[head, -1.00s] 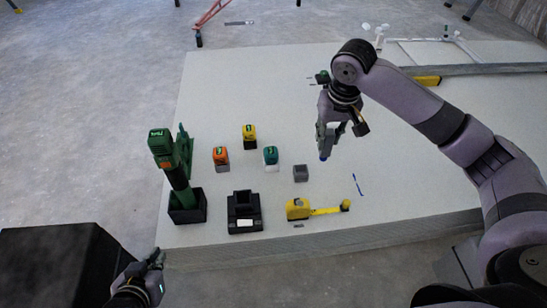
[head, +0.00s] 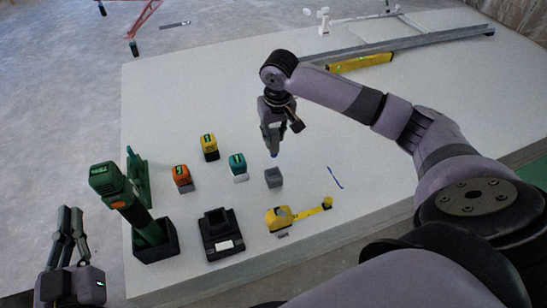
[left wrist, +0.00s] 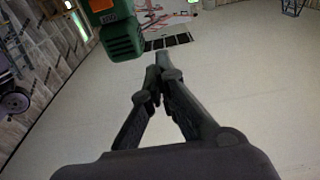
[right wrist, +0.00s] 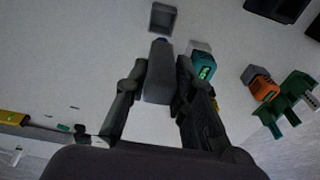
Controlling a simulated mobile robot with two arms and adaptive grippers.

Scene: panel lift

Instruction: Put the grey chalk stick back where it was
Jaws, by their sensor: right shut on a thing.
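My right gripper (head: 270,143) is shut on a grey stick with a blue tip, which I take to be the grey chalk stick (right wrist: 158,80). The blue tip points down in the head view. A small grey open-topped box (head: 273,178) stands on the panel just below the tip. It also shows in the right wrist view (right wrist: 163,17), just beyond the tip, with a gap between them.
Orange (head: 181,178), yellow (head: 209,147) and teal (head: 237,166) blocks stand left of the grey box. A green tool (head: 122,195) stands in a black holder near a black charger (head: 222,235). A yellow tape measure (head: 280,217) and a blue mark (head: 335,178) lie nearby.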

